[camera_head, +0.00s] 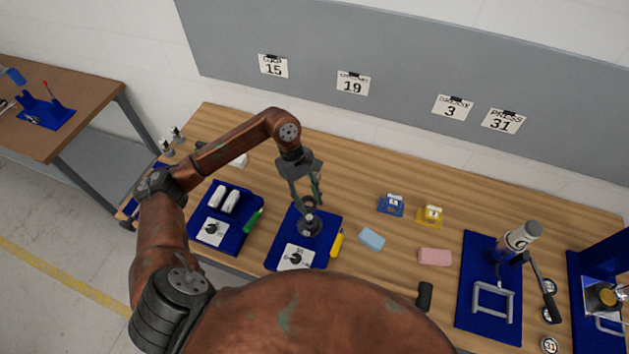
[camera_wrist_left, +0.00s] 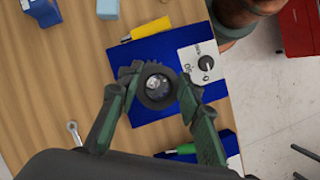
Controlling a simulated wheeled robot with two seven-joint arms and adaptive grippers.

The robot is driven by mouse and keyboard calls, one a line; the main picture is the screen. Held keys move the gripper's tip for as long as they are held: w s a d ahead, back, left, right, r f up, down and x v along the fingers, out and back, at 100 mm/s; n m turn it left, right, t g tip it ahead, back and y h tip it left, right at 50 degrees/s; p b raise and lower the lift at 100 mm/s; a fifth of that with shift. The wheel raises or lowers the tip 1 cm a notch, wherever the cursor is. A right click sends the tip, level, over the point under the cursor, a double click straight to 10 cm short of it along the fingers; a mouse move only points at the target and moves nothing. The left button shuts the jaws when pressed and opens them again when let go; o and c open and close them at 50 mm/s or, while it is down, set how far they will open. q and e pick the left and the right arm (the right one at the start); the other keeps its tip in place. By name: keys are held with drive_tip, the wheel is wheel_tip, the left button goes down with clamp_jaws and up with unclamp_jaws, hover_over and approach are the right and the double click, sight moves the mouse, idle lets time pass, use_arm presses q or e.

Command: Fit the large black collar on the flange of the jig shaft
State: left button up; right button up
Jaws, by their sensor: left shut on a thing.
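My left gripper (camera_head: 309,198) points down above the blue jig board (camera_head: 284,236) and is shut on the large black collar (camera_head: 308,203). In the left wrist view the collar (camera_wrist_left: 143,97) is a dark ring between the two fingertips (camera_wrist_left: 158,84). The grey jig with its round flange (camera_head: 311,226) stands on the board just below the collar. A light metal end, likely the jig shaft (camera_wrist_left: 154,85), shows through the ring. The flange itself is mostly hidden there, and I cannot tell whether the collar touches it. My right gripper is not in view.
A yellow-handled tool (camera_head: 336,244) lies at the board's right edge. A blue tray (camera_head: 238,235) with white cylinders and a green-handled tool (camera_head: 253,220) is at left. Blue (camera_head: 371,238) and pink (camera_head: 435,257) blocks lie right, with a press (camera_head: 522,237) beyond.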

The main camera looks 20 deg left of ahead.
sight(310, 218)
use_arm(q)
drive_tip(key=shift+f, duration=0.45)
drive_tip(key=shift+f+b, duration=0.35)
drive_tip(key=shift+f, duration=0.85)
drive_tip(key=shift+f+b, duration=0.55)
drive_tip(key=shift+f, duration=0.65)
drive_tip(key=shift+f+b, duration=1.2)
drive_tip(key=shift+b, duration=0.1)
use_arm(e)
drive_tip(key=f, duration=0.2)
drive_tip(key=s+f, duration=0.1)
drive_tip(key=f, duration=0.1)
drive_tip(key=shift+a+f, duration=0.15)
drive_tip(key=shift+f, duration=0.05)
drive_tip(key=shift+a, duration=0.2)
use_arm(q)
drive_tip(key=shift+f+b, duration=0.8)
drive_tip(key=shift+f, duration=0.05)
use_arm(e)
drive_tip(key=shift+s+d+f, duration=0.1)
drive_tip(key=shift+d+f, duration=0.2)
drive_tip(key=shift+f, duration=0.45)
